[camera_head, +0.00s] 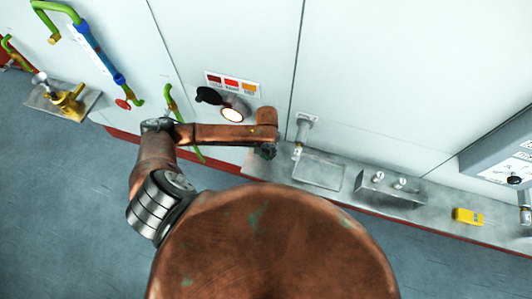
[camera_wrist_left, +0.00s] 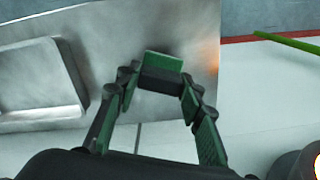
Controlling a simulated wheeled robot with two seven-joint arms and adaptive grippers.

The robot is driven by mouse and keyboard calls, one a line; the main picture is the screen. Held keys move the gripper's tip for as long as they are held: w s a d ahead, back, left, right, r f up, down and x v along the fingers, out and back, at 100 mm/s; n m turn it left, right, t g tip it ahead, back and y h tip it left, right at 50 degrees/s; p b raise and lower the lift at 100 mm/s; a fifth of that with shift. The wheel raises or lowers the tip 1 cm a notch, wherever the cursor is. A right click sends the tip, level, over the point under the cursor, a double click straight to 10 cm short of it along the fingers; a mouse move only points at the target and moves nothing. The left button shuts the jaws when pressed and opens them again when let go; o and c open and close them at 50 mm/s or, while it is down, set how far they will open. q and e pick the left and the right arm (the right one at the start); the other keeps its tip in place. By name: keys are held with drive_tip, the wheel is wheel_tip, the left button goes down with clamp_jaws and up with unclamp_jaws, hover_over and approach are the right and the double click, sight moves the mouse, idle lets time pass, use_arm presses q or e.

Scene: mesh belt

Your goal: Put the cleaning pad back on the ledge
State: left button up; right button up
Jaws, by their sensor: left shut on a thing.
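The cleaning pad (camera_wrist_left: 160,70) is a small block with a green face and a dark body. In the left wrist view it sits between the fingertips of my left gripper (camera_wrist_left: 158,84), which is shut on it. The ledge is a long grey metal shelf along the wall, seen in the head view (camera_head: 437,213) and behind the pad in the left wrist view (camera_wrist_left: 190,28). In the head view my left gripper (camera_head: 264,153) is over the ledge's left end, and the pad cannot be made out there. I cannot tell whether the pad touches the ledge. My right gripper is not in view.
A shallow rectangular tray (camera_head: 318,172) lies on the ledge just right of my gripper, with a wall fitting (camera_head: 301,135) behind it. Further right are a metal block with knobs (camera_head: 390,190) and a yellow device (camera_head: 467,216). Green pipes (camera_head: 172,100) stand at left.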

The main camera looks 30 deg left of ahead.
sight(266, 154)
use_arm(q)
drive_tip(key=shift+w+a+f+p, duration=0.1)
drive_tip(key=shift+a+f+p, duration=0.1)
drive_tip(key=shift+f, duration=0.8)
drive_tip(key=shift+w+a+f+p, duration=0.1)
drive_tip(key=shift+a+f+p, duration=0.1)
drive_tip(key=shift+f, duration=0.8)
drive_tip(key=o, duration=1)
drive_tip(key=shift+r, duration=0.1)
wheel_tip(266, 154, up, 12)
drive_tip(key=shift+d+f+b, duration=0.1)
drive_tip(key=shift+b, duration=0.4)
